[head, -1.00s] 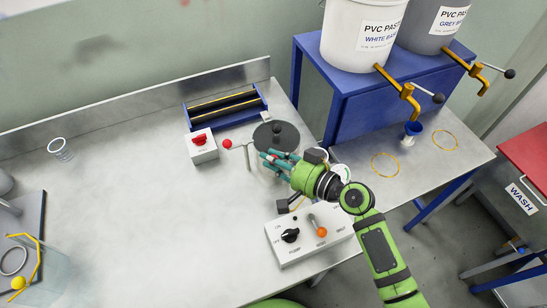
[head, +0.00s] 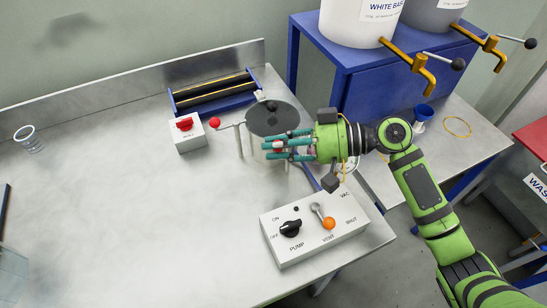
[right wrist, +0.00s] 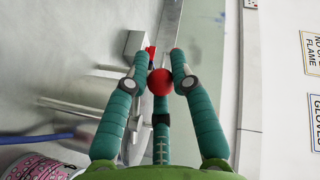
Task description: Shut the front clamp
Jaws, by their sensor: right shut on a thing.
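The front clamp's red ball knob (head: 277,145) shows between the fingers of my right gripper (head: 290,148), in front of the round grey lid (head: 268,121). In the right wrist view, the red ball (right wrist: 160,82) sits between the fingertips of the right gripper (right wrist: 162,72), which is shut on it. The fingers hide most of this clamp in the head view, so I cannot tell how far its lever is turned. A second red ball (head: 215,123) sits on a thin lever at the left of the lid. My left gripper is not in view.
A white box with a red switch (head: 187,132) stands left of the lid. A control box (head: 312,233) with a pump knob and an orange-tipped lever stands in front. A blue stand (head: 345,90) with paste buckets is behind right. The left bench is mostly clear.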

